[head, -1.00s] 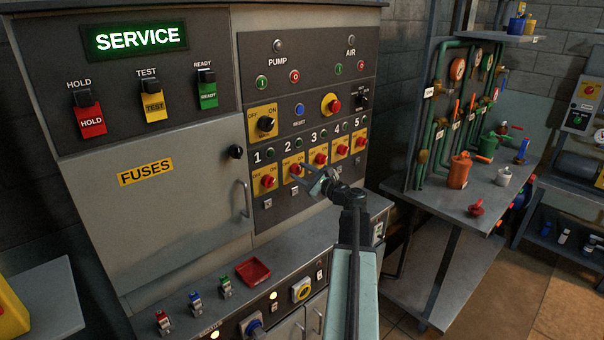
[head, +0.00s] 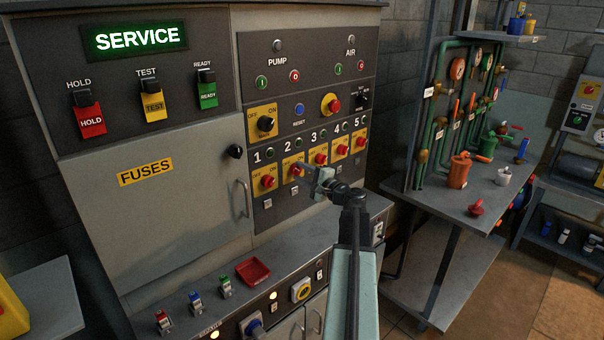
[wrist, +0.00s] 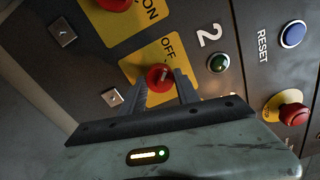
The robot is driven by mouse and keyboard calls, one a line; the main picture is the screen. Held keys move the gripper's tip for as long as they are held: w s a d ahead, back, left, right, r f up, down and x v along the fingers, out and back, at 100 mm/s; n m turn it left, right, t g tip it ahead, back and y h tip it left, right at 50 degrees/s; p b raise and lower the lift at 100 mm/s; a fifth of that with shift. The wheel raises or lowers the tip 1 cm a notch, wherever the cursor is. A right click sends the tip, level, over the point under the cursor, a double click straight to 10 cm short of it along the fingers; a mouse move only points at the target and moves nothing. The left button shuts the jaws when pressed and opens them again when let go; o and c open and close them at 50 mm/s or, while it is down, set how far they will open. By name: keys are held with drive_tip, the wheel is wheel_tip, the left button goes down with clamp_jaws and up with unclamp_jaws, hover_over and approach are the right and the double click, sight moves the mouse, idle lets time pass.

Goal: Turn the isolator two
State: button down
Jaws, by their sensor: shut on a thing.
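Isolator two is a red rotary knob (head: 295,170) on a yellow OFF/ON plate, under the number 2 on the dark panel. In the wrist view the red knob (wrist: 158,76) sits between my two fingertips, with a pale mark on its face. My gripper (head: 304,168) reaches the panel from the right and is shut on this knob. Part of the plate is hidden behind the fingers, and its ON label is not readable in the wrist view. A dark green lamp (wrist: 218,63) sits beside the number 2.
Similar red knobs stand close on both sides, isolator one (head: 268,181) and isolator three (head: 320,159). A red emergency button (head: 332,104) and blue reset button (head: 299,109) are above. A ledge with a red tray (head: 253,271) lies below.

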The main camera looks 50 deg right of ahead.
drive_tip(key=shift+n, duration=0.3)
drive_tip(key=c, duration=0.9)
unclamp_jaws()
drive_tip(key=s, duration=0.7)
drive_tip(key=shift+s+a, duration=0.3)
drive_tip(key=shift+s, duration=0.1)
